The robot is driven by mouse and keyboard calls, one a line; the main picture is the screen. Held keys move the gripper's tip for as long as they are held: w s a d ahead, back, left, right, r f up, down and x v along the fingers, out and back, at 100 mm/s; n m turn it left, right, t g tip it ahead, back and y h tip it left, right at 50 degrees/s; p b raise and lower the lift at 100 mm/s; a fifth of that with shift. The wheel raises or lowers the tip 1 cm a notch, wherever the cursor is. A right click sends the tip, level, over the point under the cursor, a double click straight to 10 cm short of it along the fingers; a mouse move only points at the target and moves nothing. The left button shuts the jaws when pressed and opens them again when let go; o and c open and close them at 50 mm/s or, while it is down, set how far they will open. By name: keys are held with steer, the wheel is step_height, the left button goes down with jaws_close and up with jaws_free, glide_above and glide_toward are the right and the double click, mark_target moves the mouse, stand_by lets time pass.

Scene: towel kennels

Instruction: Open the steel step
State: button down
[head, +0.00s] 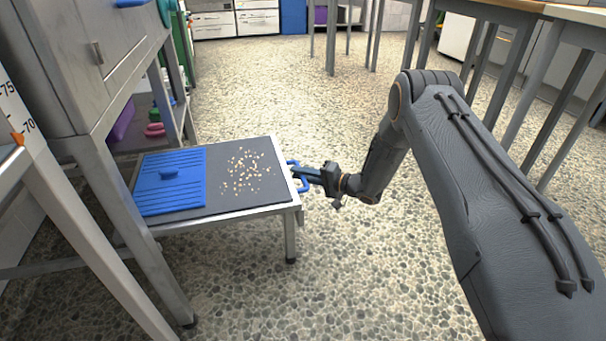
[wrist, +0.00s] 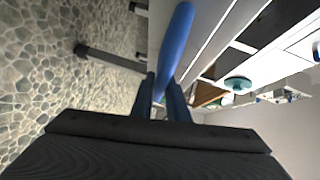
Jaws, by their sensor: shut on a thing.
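The steel step (head: 225,212) is a low platform with a dark top and a steel rim and legs, standing out from under the grey cabinet at the left. A blue handle (head: 293,163) is on its right end. My gripper (head: 298,172) is at this handle, its fingers closed around the bar. In the wrist view the blue handle (wrist: 176,45) runs up between the two dark fingers (wrist: 165,95). The fingers hide part of the handle.
A blue ribbed panel (head: 172,190) and scattered tan crumbs (head: 246,170) lie on the step's top. Pink and purple items sit on a shelf behind it. Tables with steel legs stand at the right. The pebbled floor (head: 270,85) beyond the step is clear.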

steer(key=c, duration=1.7)
jaws_free()
steer(key=shift+d, duration=0.1)
steer(key=shift+c, duration=0.2)
steer(key=shift+d, duration=0.1)
steer(key=p+v, duration=0.3)
steer(key=v, duration=0.4)
steer(key=shift+s+d, duration=0.2)
steer(key=shift+d, duration=0.05)
steer(key=shift+w+r, duration=0.1)
